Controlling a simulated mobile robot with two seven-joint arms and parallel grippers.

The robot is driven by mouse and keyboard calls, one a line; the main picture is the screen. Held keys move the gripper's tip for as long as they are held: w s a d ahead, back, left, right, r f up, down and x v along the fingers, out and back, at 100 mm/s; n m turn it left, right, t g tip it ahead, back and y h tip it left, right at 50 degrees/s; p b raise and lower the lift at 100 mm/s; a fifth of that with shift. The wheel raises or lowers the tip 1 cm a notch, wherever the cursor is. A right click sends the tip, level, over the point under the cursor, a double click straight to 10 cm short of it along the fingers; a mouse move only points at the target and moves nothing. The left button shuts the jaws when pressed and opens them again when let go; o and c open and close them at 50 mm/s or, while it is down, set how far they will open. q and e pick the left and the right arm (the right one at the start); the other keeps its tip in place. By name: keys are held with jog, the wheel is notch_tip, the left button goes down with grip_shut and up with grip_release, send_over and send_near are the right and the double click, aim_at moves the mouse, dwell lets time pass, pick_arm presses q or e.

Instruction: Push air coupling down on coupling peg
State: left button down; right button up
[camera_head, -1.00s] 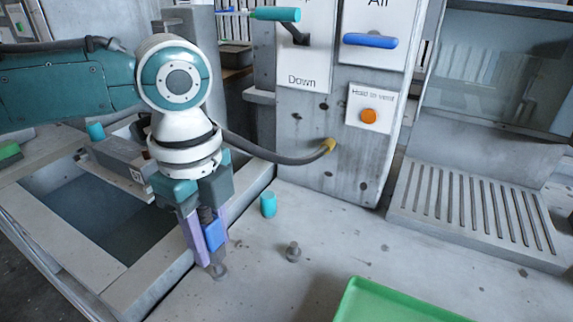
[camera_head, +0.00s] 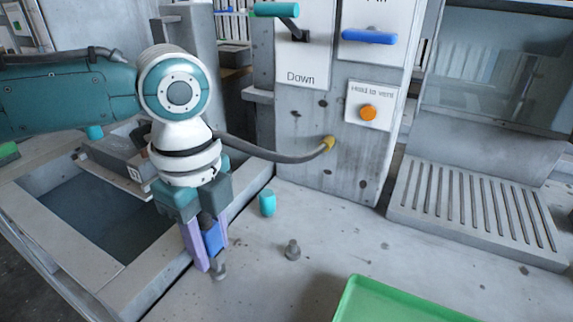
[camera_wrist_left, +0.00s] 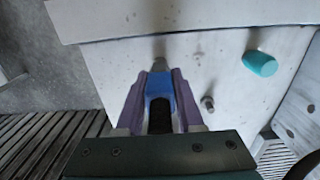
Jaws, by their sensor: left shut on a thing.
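My left gripper (camera_head: 212,256) points down over the table and is shut on the blue air coupling (camera_head: 213,238). In the left wrist view the coupling (camera_wrist_left: 159,88) sits between the two purple fingers. A grey stub (camera_head: 219,271) shows right below the coupling, at the table. I cannot tell whether it is the coupling peg or the coupling's own end, nor whether the two touch. A second short grey peg (camera_head: 292,250) stands free on the table to the right; it also shows in the left wrist view (camera_wrist_left: 207,103). My right gripper is not in view.
A grey hose (camera_head: 275,157) runs from a yellow fitting (camera_head: 329,143) on the panel to behind my left wrist. A teal cylinder (camera_head: 267,203) stands on the table nearby. A green tray (camera_head: 400,300) is front right. A sunken basin (camera_head: 95,230) lies left.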

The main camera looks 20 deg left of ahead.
pick_arm(q)
jog(key=shift+f, duration=0.1)
jog(key=shift+f, duration=0.4)
jog(key=shift+f, duration=0.35)
dwell(0.9)
jog(key=shift+c, duration=2.3)
grip_release()
notch_tip(320, 180, up, 10)
jog(key=shift+f+p, duration=0.1)
jog(key=shift+p, duration=0.65)
